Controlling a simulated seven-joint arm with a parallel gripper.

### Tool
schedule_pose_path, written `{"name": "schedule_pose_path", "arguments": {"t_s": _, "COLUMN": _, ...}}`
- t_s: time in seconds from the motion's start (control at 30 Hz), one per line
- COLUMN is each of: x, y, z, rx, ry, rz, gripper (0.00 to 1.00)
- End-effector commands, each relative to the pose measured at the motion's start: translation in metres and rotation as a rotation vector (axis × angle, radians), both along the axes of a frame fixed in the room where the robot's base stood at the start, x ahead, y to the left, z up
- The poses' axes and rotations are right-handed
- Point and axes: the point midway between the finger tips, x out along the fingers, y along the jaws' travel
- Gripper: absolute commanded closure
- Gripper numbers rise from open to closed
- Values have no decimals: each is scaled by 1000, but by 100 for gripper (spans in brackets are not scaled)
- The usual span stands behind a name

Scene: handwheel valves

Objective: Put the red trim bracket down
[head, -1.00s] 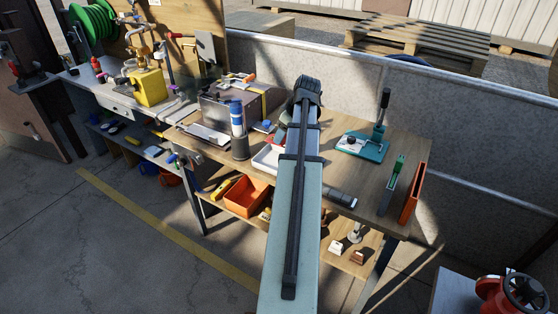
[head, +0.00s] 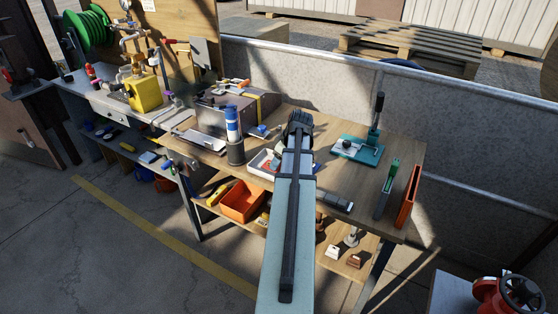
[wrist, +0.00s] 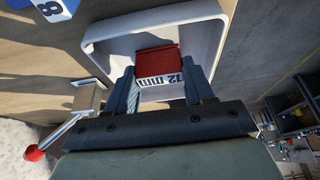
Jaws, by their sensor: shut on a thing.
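The red trim bracket (wrist: 158,60) shows in the wrist view as a red piece with a white face marked "12 mm". My gripper (wrist: 160,85) has its fingers on both sides of it and is shut on it. Around it in that view is a white tray (wrist: 222,40); the bracket appears within the tray's outline, but I cannot tell whether it touches the floor. In the head view the tray (head: 254,167) is partly hidden by my arm, and my gripper (head: 287,152) is mostly hidden too.
A blue-and-white cylinder in a dark holder (head: 235,150) stands left of the tray. A teal press (head: 358,150), a green tool (head: 388,180) and an orange piece (head: 408,195) are on the right. A blue block marked 8 (wrist: 48,8) lies near the tray. Some bare wood (head: 335,180) shows.

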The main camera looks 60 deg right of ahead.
Motion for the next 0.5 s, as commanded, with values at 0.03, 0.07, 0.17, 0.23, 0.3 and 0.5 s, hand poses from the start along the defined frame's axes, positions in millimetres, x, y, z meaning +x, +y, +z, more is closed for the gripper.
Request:
{"name": "schedule_pose_path", "arguments": {"t_s": 0.03, "x": 0, "y": 0, "z": 0, "rx": -1, "ry": -1, "rz": 0, "gripper": 85}}
{"name": "schedule_pose_path", "arguments": {"t_s": 0.07, "x": 0, "y": 0, "z": 0, "rx": -1, "ry": -1, "rz": 0, "gripper": 85}}
{"name": "schedule_pose_path", "arguments": {"t_s": 0.17, "x": 0, "y": 0, "z": 0, "rx": -1, "ry": -1, "rz": 0, "gripper": 85}}
{"name": "schedule_pose_path", "arguments": {"t_s": 0.23, "x": 0, "y": 0, "z": 0, "rx": 0, "ry": 0, "rz": 0, "gripper": 85}}
{"name": "schedule_pose_path", "arguments": {"t_s": 0.3, "x": 0, "y": 0, "z": -2, "rx": 0, "ry": 0, "rz": 0, "gripper": 85}}
{"name": "schedule_pose_path", "arguments": {"t_s": 0.5, "x": 0, "y": 0, "z": -3, "rx": 0, "ry": 0, "rz": 0, "gripper": 34}}
